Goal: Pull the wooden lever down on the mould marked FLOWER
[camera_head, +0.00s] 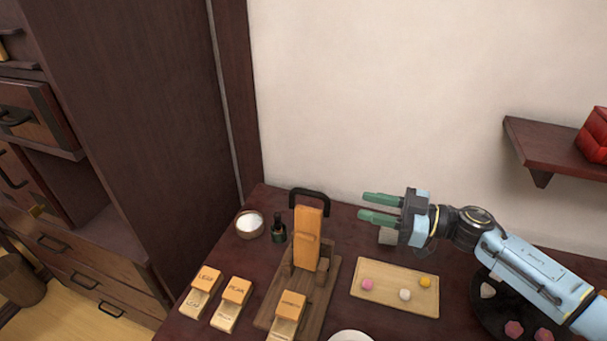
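A wooden press (307,240) stands on a brown base board (323,290) on the dark red table. Its upright orange-wood lever carries a black loop handle (310,192) at the top and stands raised. A wooden mould (289,306) lies at the front of the board; its label is too small to read surely. Two similar moulds lie to its left, one marked LEAF (206,278) and another (236,290) with a blurred label. My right gripper (363,206) is to the right of the lever, apart from it, green fingers spread and empty. My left gripper is out of view.
A bowl of white powder (250,223) and a small dark bottle (279,232) stand left of the press. A dark plate (500,309) holds pink pieces. A wall shelf (545,150) is at right.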

